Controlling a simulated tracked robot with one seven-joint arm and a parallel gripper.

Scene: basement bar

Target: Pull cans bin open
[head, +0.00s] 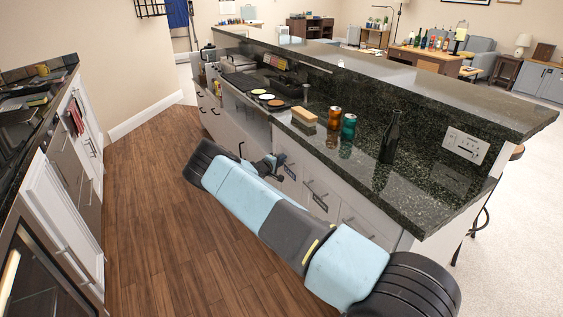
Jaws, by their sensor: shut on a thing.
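The bar cabinet has several white pull-out fronts below the dark stone counter, with handles and small dark labels. One front (289,187) is right beside my gripper, and another (318,203) is to its right. The labels are too small to read, so I cannot tell which front is the cans bin. My gripper (275,161) is at the upper left edge of the nearer front, shut on what looks like a bin handle. The fingertips and the held part are small and mostly hidden. I cannot tell how far this front stands out.
On the counter stand an orange can (334,116), a green can (348,127), a dark bottle (390,137) and a wooden block (303,117). Another counter (35,110) with cabinets runs along the left. The wooden floor (160,190) between is clear.

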